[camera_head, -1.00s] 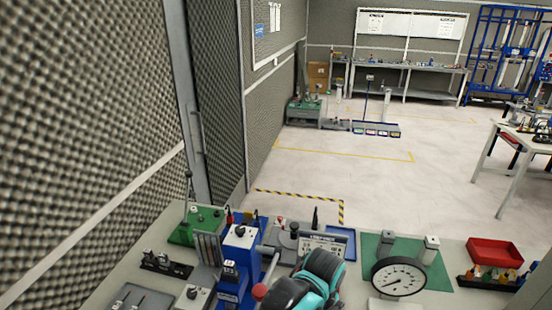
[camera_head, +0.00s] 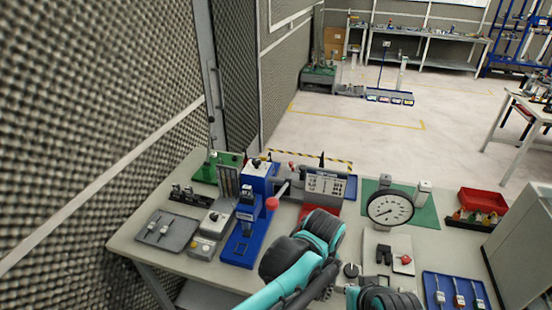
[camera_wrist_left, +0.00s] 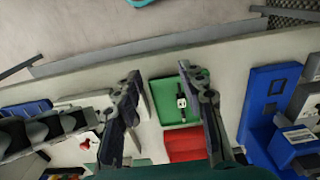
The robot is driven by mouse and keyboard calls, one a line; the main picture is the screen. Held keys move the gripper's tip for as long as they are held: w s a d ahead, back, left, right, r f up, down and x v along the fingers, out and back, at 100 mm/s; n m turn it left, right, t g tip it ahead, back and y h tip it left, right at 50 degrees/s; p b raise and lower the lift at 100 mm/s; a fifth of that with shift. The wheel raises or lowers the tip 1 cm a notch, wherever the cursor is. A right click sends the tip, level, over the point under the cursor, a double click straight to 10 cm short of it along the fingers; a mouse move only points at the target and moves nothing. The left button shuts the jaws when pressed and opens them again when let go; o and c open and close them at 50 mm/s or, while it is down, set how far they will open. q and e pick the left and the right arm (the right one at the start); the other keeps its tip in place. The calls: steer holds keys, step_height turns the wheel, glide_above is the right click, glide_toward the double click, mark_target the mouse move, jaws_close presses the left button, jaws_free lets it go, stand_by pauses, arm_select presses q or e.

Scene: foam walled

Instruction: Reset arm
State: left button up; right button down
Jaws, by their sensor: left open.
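My teal and black arm links (camera_head: 305,250) rise from the bottom middle of the head view, over the front of the workbench (camera_head: 190,262). The fingers of either gripper cannot be made out in the head view. In the left wrist view my left gripper (camera_wrist_left: 159,72) has its two dark fingers spread apart, with nothing held between them. Beyond and between the fingers lies a green panel (camera_wrist_left: 165,98) with a small white and black piece on it, and a red part (camera_wrist_left: 184,142). My right gripper does not show.
The bench holds a blue press-like fixture (camera_head: 246,228), a round dial gauge (camera_head: 390,208), a grey tray (camera_head: 168,232), a red bin (camera_head: 482,201) and a blue tray of tools (camera_head: 456,292). A textured wall (camera_head: 90,120) stands left. Open floor (camera_head: 400,150) lies behind the bench.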

arm_select(q)
steer(key=s+a+n+t+b, duration=0.1)
steer(key=a+t, duration=0.5)
steer(key=a, duration=2.1)
steer(key=shift+s+r+n+t+b, duration=0.35)
steer(key=shift+r+n+b, duration=0.1)
steer(key=shift+n+b, duration=0.45)
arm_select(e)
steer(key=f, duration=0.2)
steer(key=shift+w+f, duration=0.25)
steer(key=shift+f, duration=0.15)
